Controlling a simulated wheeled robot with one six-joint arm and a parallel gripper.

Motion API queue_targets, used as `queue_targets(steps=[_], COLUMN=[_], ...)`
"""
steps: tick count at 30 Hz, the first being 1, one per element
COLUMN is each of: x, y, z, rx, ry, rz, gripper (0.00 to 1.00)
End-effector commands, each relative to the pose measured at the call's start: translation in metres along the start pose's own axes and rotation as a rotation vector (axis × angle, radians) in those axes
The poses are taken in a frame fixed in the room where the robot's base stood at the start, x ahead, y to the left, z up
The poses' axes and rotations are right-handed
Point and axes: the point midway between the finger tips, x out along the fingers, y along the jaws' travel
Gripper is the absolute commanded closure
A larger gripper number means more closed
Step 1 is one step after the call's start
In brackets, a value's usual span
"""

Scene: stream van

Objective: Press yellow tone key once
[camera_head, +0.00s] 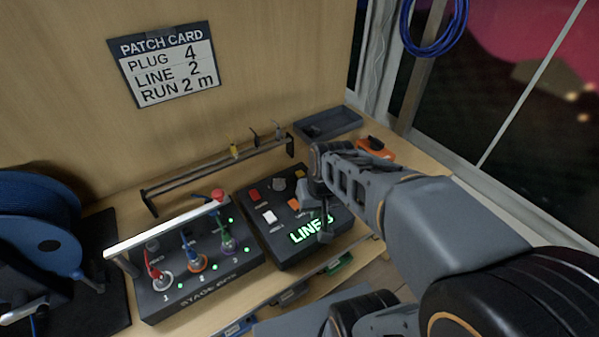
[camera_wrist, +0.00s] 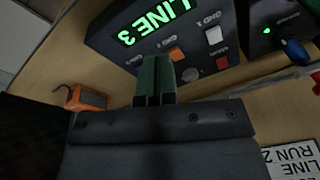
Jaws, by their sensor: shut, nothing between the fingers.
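The dark control box (camera_head: 283,254) sits on the wooden bench. Its top has a red key (camera_head: 253,196), a white key (camera_head: 269,216), an orange key (camera_head: 294,204), a grey knob (camera_head: 279,184) and a yellow key (camera_head: 300,173) at the back right, close to my arm. In the wrist view the green display (camera_wrist: 157,21) reads LINE 3; the orange key (camera_wrist: 176,54) shows just right of the fingers, and the yellow key is not seen. My gripper (camera_head: 325,238) is shut and empty over the box's right part. I cannot tell whether its tips (camera_wrist: 157,60) touch the box.
A stage box (camera_head: 200,280) with coloured plugs and a white bar stands left of the control box. A rail (camera_head: 215,165) with small hanging pieces runs behind. A dark tray (camera_head: 331,124) and an orange device (camera_head: 375,149) lie at the back right. A blue cable reel (camera_head: 40,235) stands far left.

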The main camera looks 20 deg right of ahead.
Motion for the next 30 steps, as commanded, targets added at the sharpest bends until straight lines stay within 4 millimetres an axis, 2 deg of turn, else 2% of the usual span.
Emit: queue_targets(steps=[8,15,21,27,30], x=[0.030,0.053,0.053,0.037,0.036], y=[-0.006,0.001,0.008,0.011,0.012], z=[-0.073,-0.153,-0.206,-0.234,-0.237], rx=[0.489,1.051,1.421,1.636,1.698], ry=[-0.040,-0.010,0.028,0.058,0.055], rz=[-0.214,-0.423,-0.578,-0.692,-0.710], gripper=[1.00,1.00,1.00,1.00,1.00])
